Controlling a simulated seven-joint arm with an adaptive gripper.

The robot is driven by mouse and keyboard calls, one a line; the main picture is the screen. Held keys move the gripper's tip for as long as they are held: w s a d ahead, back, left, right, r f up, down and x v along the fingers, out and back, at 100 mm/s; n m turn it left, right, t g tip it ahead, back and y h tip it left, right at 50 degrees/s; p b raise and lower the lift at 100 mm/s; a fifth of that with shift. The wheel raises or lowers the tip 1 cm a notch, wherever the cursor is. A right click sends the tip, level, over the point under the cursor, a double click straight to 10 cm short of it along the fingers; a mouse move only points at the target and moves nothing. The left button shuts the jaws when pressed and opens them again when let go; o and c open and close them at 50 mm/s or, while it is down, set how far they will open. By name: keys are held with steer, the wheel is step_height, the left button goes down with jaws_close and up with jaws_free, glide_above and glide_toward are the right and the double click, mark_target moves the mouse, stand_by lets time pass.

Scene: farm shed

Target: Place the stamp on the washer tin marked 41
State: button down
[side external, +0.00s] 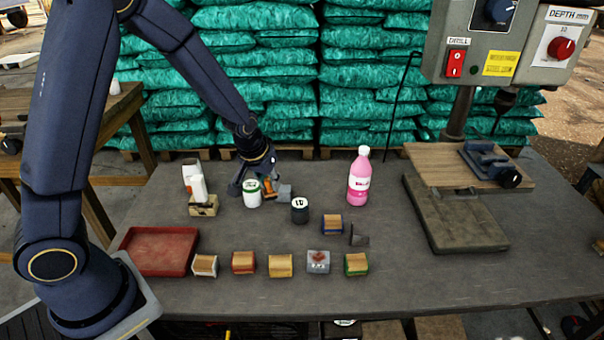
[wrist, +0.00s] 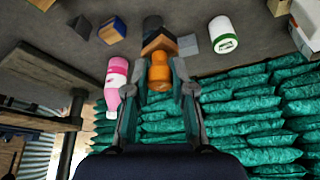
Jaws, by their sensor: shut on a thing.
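My gripper (side external: 262,184) is shut on a stamp with an orange handle (wrist: 158,78) and a brown and dark base (wrist: 158,41). It holds the stamp near the back of the grey table, beside a white tin (side external: 252,195) with a green band. A dark tin (side external: 299,212) with a pale marked lid stands just right of the gripper; the mark looks like 41 but is small. In the wrist view the dark tin (wrist: 152,22) shows partly behind the stamp base. I cannot tell whether stamp and tin touch. The white tin (wrist: 223,36) stands apart at the right there.
A pink bottle (side external: 359,180) stands at the back. A grey block (side external: 285,192) is near the gripper. Several wood-topped blocks (side external: 280,265) line the front; a blue one (side external: 332,225) sits behind. A red tray (side external: 150,252) is left, a carton holder (side external: 203,207) behind it, a drill press (side external: 455,225) right.

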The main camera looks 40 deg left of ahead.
steer(key=shift+n, duration=0.3)
steer(key=w+a+f, duration=0.1)
steer(key=w+f, duration=0.2)
steer(key=w, duration=0.1)
steer(key=w+a+f, duration=0.1)
steer(key=w+f, duration=0.2)
steer(key=w, duration=0.2)
steer(key=w+a+f, duration=0.1)
steer(key=w+f, duration=0.2)
steer(key=w, duration=0.1)
steer(key=shift+w+a+f, duration=0.1)
steer(key=shift+w+f, duration=0.05)
steer(key=shift+w, duration=0.1)
steer(key=shift+w+f, duration=0.2)
steer(key=shift+f, duration=1.5)
steer(key=shift+f, duration=0.1)
steer(key=c, duration=1)
jaws_free()
